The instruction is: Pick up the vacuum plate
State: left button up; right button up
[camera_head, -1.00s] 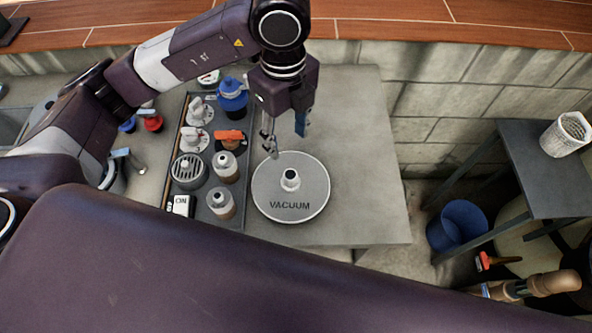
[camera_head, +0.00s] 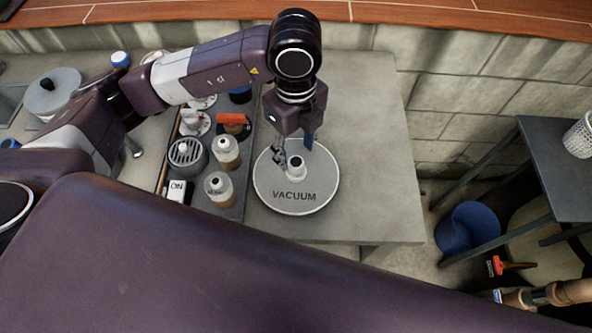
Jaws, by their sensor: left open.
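The vacuum plate (camera_head: 297,202) is a round grey disc marked VACUUM, with a white, dark-topped knob (camera_head: 296,168) standing at its middle. It lies flat on the grey counter, at the right edge of the dark tray. My left gripper (camera_head: 294,158) points down over the plate, with its fingers apart and close around or just behind the knob. I cannot tell whether a finger touches the knob. The gripper hides the far part of the plate. My right gripper is not in view.
The dark tray (camera_head: 231,196) left of the plate holds bottles (camera_head: 219,188), a round grated fitting (camera_head: 187,154), an orange-topped item (camera_head: 233,120) and an ON switch box (camera_head: 177,190). The counter (camera_head: 372,150) right of the plate is clear. A blue bucket (camera_head: 468,228) stands lower right by a dark table (camera_head: 560,165).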

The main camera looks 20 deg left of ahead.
aim_at(296, 162)
pick_arm(q)
jog(key=shift+s+d+f+p, duration=0.1)
jog(key=shift+s+f+p, duration=0.15)
jog(key=shift+f, duration=0.75)
jog(key=shift+s+d+f+p, duration=0.1)
jog(key=shift+f+p, duration=0.2)
jog(key=shift+f, duration=0.7)
jog(key=shift+c, duration=0.5)
grip_shut()
